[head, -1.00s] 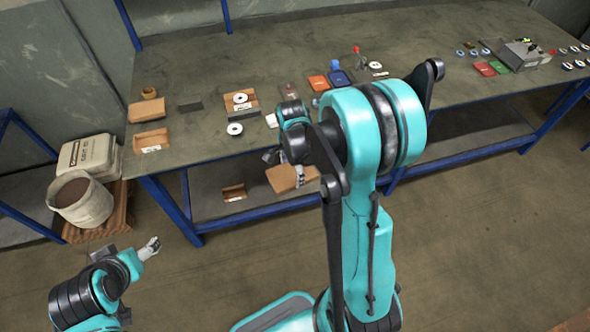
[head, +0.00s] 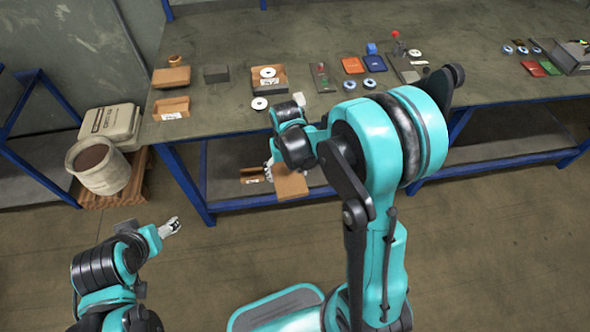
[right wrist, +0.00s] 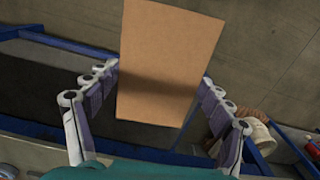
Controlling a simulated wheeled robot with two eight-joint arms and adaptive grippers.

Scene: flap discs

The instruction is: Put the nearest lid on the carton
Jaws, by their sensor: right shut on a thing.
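My right gripper (head: 271,171) is shut on a brown cardboard lid (head: 291,185), in front of the table's front edge. In the right wrist view the lid (right wrist: 168,55) sits between both fingers and stretches away from the gripper. An open brown carton (head: 171,108) with a white label stands on the table's left front corner. Another open carton (head: 282,79) holds a white disc. A third small open carton (head: 250,174) is on the lower shelf. My left gripper (head: 172,227) is empty at lower left, too small to read its opening.
A closed-looking brown box (head: 171,78), a dark block (head: 216,74) and a loose disc (head: 259,103) lie on the table (head: 225,119). Coloured pieces and tools lie further right. A bucket (head: 100,168) stands on a pallet at left. My right arm covers the middle.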

